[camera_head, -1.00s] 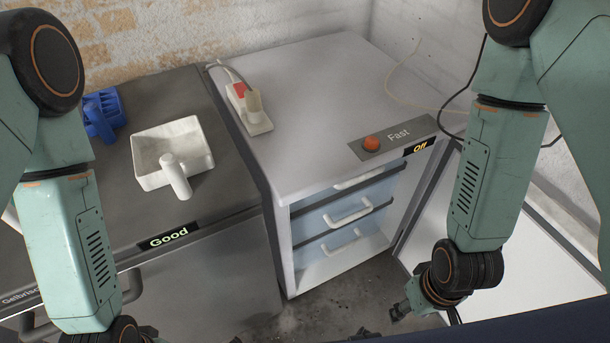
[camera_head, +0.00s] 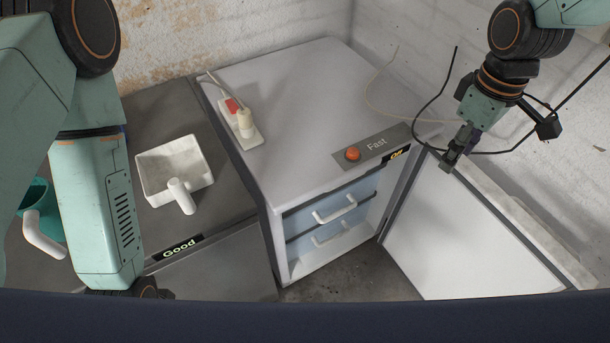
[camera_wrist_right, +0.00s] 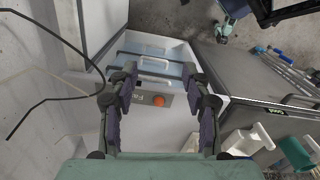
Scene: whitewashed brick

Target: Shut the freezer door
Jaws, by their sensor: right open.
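The freezer (camera_head: 300,110) is a white cabinet with blue-fronted drawers (camera_head: 325,222) showing inside. Its door (camera_head: 455,240) stands wide open to the right, with its white inner face towards me. My right gripper (camera_head: 447,165) is open and empty, above the door's top edge near the hinge side; I cannot tell whether it touches. In the right wrist view its fingers (camera_wrist_right: 158,100) are spread, with the freezer top and drawers seen between them. My left arm comes in at the left, but its gripper is hidden below the frame's dark edge.
A grey cabinet (camera_head: 225,265) marked "Good" stands left of the freezer, carrying a white scoop-like tray (camera_head: 175,170). A power strip (camera_head: 240,125) and an orange knob (camera_head: 352,153) are on the freezer top. Loose cables (camera_head: 440,105) hang by the brick wall at right. A teal jug (camera_head: 40,215) is at far left.

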